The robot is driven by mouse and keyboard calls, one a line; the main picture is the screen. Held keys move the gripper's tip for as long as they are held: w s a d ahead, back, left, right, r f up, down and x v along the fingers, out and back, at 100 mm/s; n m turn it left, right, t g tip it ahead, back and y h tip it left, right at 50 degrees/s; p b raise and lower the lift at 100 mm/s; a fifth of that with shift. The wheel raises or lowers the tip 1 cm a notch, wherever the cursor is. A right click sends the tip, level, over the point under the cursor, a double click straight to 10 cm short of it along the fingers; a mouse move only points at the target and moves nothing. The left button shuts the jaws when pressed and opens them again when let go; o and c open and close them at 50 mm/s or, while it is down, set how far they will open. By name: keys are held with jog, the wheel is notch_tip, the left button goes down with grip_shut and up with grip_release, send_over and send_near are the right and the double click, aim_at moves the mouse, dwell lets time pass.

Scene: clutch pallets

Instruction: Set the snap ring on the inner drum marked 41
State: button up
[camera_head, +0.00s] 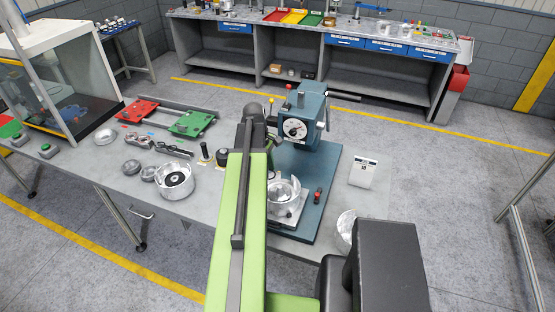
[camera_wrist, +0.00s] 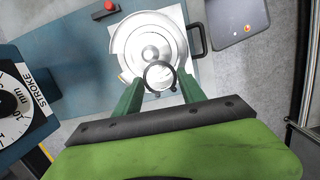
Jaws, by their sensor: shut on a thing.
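My gripper (camera_wrist: 160,80) shows in the wrist view, its two green fingers closed on a thin dark ring, the snap ring (camera_wrist: 147,79). In that view the ring overlaps the near part of a silver drum (camera_wrist: 147,40) on a pale plate; I cannot tell whether it touches it. The drum also shows in the head view (camera_head: 284,192), on the blue press, partly behind my arm. Another silver drum (camera_head: 175,181) stands on the bench at left. No number 41 is readable on either. My gripper is hidden in the head view.
The blue press (camera_head: 307,115) with its dial stands close beside the drum. Red (camera_head: 139,110) and green (camera_head: 191,123) plates and small metal parts lie to the left.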

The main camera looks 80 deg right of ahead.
aim_at(280, 186)
jog(key=s+d+r, duration=0.1)
jog(key=s, duration=0.3)
notch_tip(280, 186, down, 7)
jog(key=b, duration=0.6)
jog(key=shift+w+d+b, duration=0.1)
jog(key=shift+w+b, duration=0.05)
jog(key=shift+b, duration=0.25)
dwell(0.7)
jog(key=o, duration=1.5)
jog(key=shift+r, duration=0.15)
notch_tip(280, 186, up, 9)
jog(key=p, duration=0.9)
